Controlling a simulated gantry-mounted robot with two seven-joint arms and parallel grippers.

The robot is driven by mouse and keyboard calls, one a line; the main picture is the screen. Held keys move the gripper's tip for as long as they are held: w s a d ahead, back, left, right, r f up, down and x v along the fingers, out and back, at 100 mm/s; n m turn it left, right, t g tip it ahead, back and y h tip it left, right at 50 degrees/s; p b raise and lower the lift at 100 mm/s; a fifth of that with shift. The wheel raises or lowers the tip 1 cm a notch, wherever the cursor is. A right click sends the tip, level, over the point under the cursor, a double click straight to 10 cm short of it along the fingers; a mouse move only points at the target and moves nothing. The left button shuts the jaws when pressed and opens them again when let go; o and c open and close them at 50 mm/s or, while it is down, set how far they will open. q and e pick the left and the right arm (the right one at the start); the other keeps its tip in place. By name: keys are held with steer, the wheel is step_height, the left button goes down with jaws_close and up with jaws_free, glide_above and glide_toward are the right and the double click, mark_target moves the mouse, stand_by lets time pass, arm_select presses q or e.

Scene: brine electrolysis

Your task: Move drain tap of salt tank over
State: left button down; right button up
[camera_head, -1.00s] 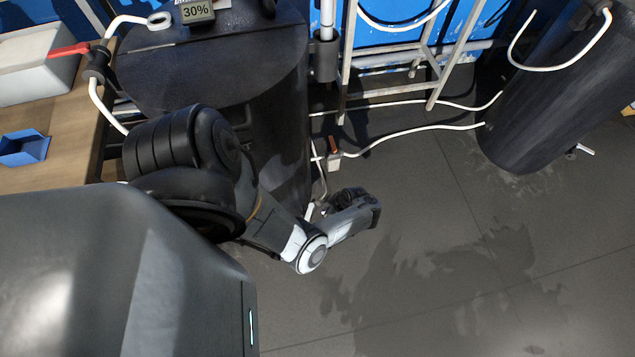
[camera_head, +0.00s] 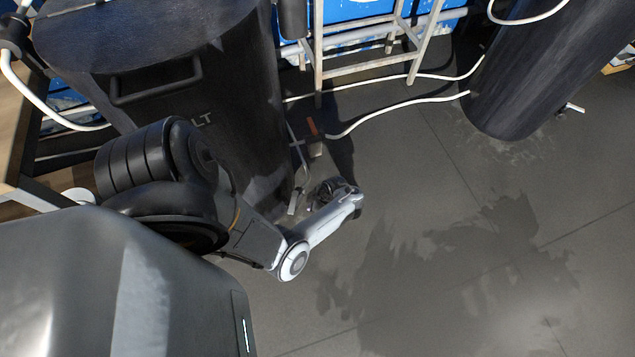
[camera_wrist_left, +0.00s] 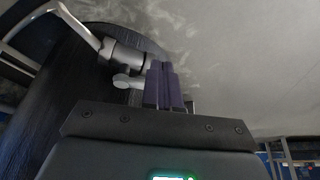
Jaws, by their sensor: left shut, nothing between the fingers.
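The salt tank (camera_head: 165,85) is a large black drum with a handle at the upper left of the head view. It also fills the left side of the left wrist view (camera_wrist_left: 55,95). Its drain tap (camera_wrist_left: 127,58) is a grey metal fitting with a pale lever at the upper left of the left wrist view. In the head view a pale piece of the tap (camera_head: 293,203) shows low beside the tank. My left gripper (camera_wrist_left: 163,84) is shut and empty, its purplish fingers close beside the tap; I cannot tell whether they touch. My right gripper is not in view.
A second dark drum (camera_head: 535,65) stands at the upper right. White hoses (camera_head: 400,105) run across the floor between the drums. A metal ladder-like frame (camera_head: 365,65) stands behind. The dark floor (camera_head: 450,260) right of my arm is clear, with wet-looking patches.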

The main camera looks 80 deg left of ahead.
mark_target(293, 203)
arm_select(q)
steer(key=s, duration=0.1)
steer(key=s+a+b, duration=0.1)
steer(key=s+a+f, duration=0.1)
steer(key=s, duration=0.1)
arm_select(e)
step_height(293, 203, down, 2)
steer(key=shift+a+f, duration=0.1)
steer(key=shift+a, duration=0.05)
